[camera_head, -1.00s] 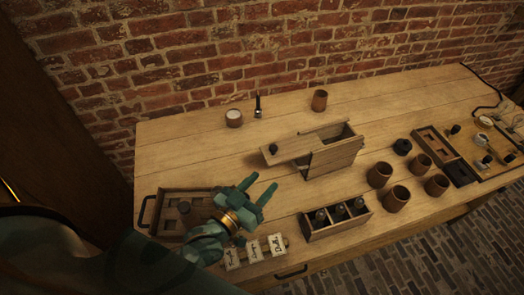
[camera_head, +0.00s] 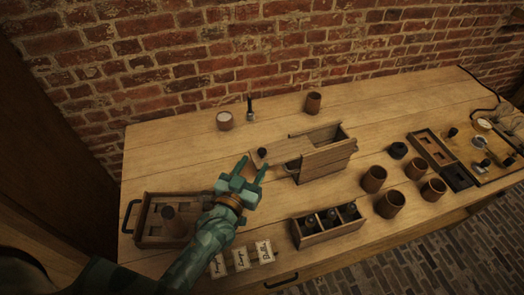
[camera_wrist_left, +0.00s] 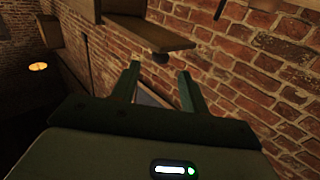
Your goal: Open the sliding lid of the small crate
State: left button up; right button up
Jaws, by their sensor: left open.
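The small crate (camera_head: 327,161) is a wooden box standing near the middle of the table, its top partly open. My right gripper is not in view.
A wooden tray (camera_head: 140,238) lies at left, near white label cards (camera_head: 241,258). A bottle rack (camera_head: 328,236) stands in front of the crate, several brown cups (camera_head: 374,179) to its right. A white-topped jar (camera_head: 224,121) stands behind. A brick wall backs the table.

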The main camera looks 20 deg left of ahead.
aim_at(260, 155)
pick_arm(q)
jog(key=w, duration=0.5)
jog(key=shift+w+d+f+b, duration=0.1)
jog(key=shift+d+b, duration=0.25)
jog(key=shift+w, duration=0.65)
